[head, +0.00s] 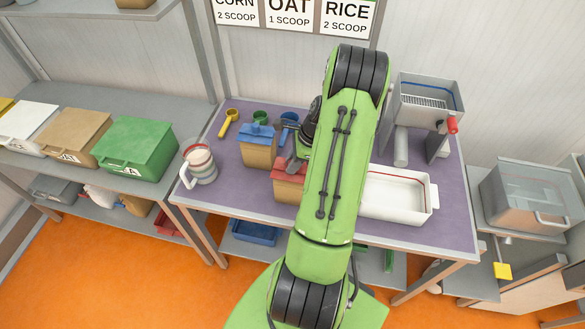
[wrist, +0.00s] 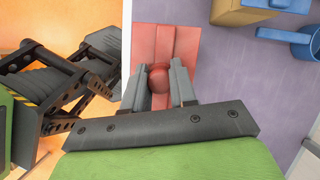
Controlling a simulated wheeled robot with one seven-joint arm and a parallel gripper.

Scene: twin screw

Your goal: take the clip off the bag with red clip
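The bag with red clip (head: 287,194) stands on the purple-topped table, a brown bag with the red clip (head: 290,171) across its top. My arm hides its right part. In the wrist view the red clip (wrist: 173,40) lies under my gripper (wrist: 160,82), with its round red knob (wrist: 158,77) between the two grey fingers. The fingers are close on both sides of the knob; I cannot tell whether they press on it. The clip still sits on the bag.
A bag with a blue clip (head: 257,150) stands just behind. A striped jug (head: 201,165) is at the left, and yellow (head: 229,120), green and blue scoops lie at the back. A white tray (head: 398,195) and a metal machine (head: 428,104) are at the right.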

